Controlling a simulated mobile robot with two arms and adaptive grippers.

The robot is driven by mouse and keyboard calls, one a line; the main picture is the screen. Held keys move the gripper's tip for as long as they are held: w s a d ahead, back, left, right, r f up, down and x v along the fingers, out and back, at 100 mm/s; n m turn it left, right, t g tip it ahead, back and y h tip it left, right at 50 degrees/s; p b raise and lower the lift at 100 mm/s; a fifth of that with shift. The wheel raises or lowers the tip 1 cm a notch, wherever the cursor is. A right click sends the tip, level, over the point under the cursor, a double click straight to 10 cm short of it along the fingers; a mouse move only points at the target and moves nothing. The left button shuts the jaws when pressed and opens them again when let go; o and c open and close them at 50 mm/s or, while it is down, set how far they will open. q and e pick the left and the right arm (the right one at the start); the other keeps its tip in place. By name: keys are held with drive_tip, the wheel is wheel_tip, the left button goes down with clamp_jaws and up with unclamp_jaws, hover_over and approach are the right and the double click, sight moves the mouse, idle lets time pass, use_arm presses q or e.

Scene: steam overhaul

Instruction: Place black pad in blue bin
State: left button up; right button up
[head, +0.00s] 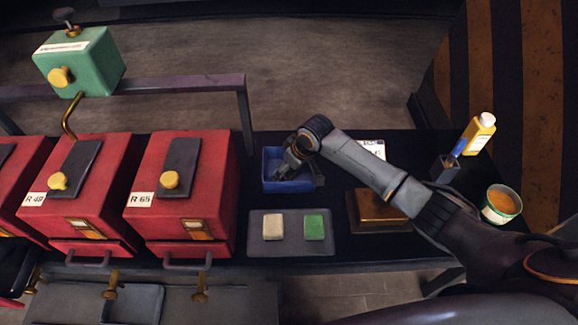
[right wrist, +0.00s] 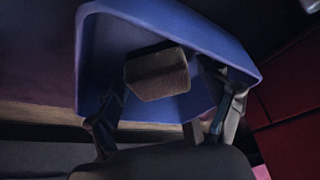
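The blue bin (head: 291,186) stands on the dark table right of the red boxes. It fills much of the right wrist view (right wrist: 240,52). A dark brownish-black pad (right wrist: 157,73) shows inside the bin in the right wrist view. My right gripper (head: 287,172) reaches down into the bin. In the right wrist view its fingers (right wrist: 162,122) are spread wide, with the pad beyond them and gaps on both sides. In the head view the gripper and arm hide the pad. My left gripper is not in view.
A grey tray (head: 291,247) with a cream pad (head: 273,226) and a green pad (head: 314,227) lies in front of the bin. A brown block (head: 380,215), yellow bottle (head: 477,134), dark cup (head: 445,170) and round tub (head: 500,204) stand to the right.

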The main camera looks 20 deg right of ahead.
drive_tip(key=shift+s+d+r, duration=0.1)
drive_tip(key=shift+r, duration=0.4)
drive_tip(key=p+v, duration=0.1)
drive_tip(key=v, duration=1)
drive_tip(key=shift+s, duration=0.2)
